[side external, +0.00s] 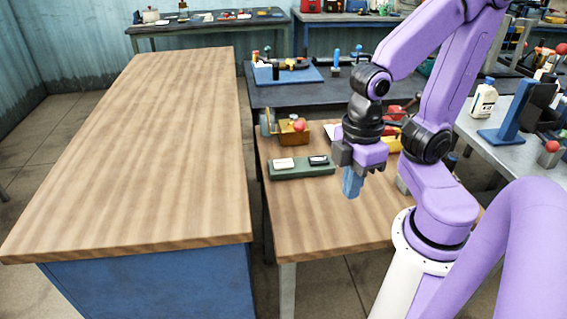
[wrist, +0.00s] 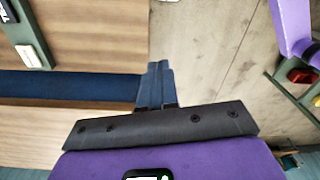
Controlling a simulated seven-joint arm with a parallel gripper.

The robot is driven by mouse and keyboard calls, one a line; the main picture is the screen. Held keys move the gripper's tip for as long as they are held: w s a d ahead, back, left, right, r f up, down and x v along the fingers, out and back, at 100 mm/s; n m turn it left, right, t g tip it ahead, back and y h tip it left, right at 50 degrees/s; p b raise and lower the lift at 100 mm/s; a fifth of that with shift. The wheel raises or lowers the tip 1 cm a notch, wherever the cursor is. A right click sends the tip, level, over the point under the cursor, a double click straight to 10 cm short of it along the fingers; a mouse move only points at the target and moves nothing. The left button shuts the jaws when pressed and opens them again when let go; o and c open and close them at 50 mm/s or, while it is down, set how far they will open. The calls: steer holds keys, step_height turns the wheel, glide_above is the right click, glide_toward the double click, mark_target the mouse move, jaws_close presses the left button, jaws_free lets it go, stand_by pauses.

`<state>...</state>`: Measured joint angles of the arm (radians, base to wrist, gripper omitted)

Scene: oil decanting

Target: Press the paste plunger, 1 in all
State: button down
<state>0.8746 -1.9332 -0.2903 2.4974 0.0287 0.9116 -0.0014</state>
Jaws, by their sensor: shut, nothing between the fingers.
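My gripper (side external: 351,184) hangs over the small wooden table (side external: 330,222), fingers pointing down. Its blue fingers are together and hold nothing, as the wrist view (wrist: 158,84) also shows. I cannot clearly make out the paste plunger. A brown box with a red ball-shaped knob (side external: 299,126) stands at the back of the small table, left of my gripper and apart from it; I cannot tell whether this is the plunger. My arm hides part of the table's right side.
A green base (side external: 301,168) with a white and a black block lies in front of the brown box. A large bare wooden worktop (side external: 150,150) stands to the left. Dark tables with tools are behind. A blue stand (side external: 507,125) and a white bottle (side external: 484,99) are at right.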

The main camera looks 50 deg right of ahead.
steer(key=w+f+m+y, duration=0.2)
steer(key=w+m+y, duration=0.4)
steer(key=w+m, duration=1.4)
steer(key=m+t+h, duration=0.2)
steer(key=m+t, duration=0.6)
steer(key=m, duration=0.6)
glide_above(287, 163)
step_height(287, 163, down, 3)
steer(key=shift+a, duration=0.1)
steer(key=shift+f, duration=0.15)
steer(key=shift+f, duration=4.3)
steer(key=shift+f, duration=0.2)
steer(key=shift+f, duration=0.25)
